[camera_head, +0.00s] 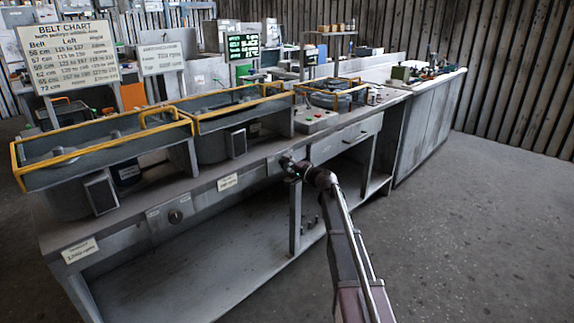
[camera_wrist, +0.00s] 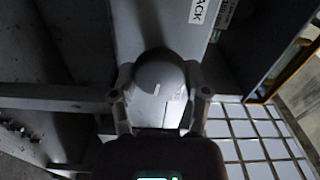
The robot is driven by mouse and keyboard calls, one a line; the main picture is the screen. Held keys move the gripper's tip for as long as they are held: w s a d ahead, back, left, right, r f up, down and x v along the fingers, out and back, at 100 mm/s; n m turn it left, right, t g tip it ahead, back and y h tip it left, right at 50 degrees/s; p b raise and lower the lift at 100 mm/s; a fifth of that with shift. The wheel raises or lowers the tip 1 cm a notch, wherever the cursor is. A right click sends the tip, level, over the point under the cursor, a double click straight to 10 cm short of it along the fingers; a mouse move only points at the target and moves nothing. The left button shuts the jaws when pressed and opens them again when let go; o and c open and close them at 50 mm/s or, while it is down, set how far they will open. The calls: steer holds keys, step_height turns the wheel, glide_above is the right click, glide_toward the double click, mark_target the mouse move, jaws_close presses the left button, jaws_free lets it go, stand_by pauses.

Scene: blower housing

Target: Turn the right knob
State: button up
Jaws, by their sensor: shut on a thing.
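The right knob (camera_wrist: 160,72) is a round grey knob on the bench's front panel. In the wrist view it sits between the two fingers of my gripper (camera_wrist: 160,92), one finger on each side of it. A small pale mark shows on its face. In the head view my gripper (camera_head: 289,163) is at the front panel, right of the middle label, and hides the right knob. The left knob (camera_head: 175,216) is dark and sits on the panel further left, apart from my gripper.
The grey bench (camera_head: 150,192) carries yellow-railed housings (camera_head: 110,148) and a control box with buttons (camera_head: 316,120). A belt chart sign (camera_head: 70,55) stands behind. Under the bench is an open shelf (camera_head: 200,270). The floor (camera_head: 470,220) at right is clear.

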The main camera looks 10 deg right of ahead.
steer(key=shift+w, duration=0.1)
steer(key=o, duration=1.1)
steer(key=shift+o, duration=0.2)
steer(key=shift+s, duration=0.2)
steer(key=v, duration=1.1)
steer(key=shift+s+d, duration=0.25)
